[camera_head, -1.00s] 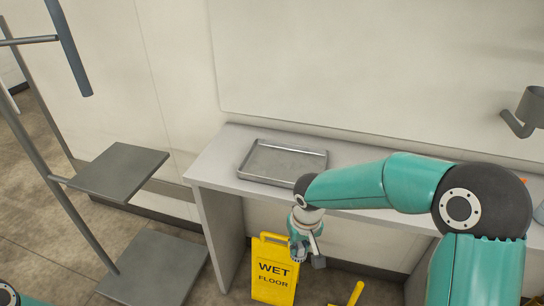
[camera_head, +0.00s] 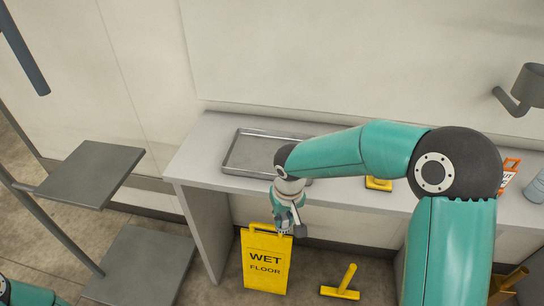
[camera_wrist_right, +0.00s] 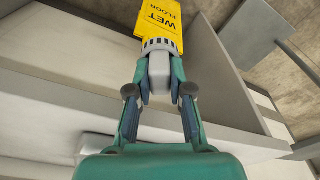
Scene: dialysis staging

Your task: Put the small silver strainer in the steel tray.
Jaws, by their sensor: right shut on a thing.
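The steel tray (camera_head: 231,155) lies on the left part of the grey counter, and my right arm covers its right side. My right gripper (camera_head: 287,226) hangs in front of the counter's front edge, below and to the right of the tray in the head view. In the right wrist view its fingers (camera_wrist_right: 160,92) are closed on a small grey, silver-looking piece with a slotted rim, the strainer (camera_wrist_right: 160,68). In the head view the strainer is small and mostly hidden by the gripper. My left gripper is out of view.
A yellow wet-floor sign (camera_head: 265,264) stands below the gripper. A yellow-handled tool (camera_head: 341,284) is on the floor. A yellow object (camera_head: 379,184) and an orange-framed sign (camera_head: 509,173) are on the counter. Grey shelves (camera_head: 90,174) stand at left.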

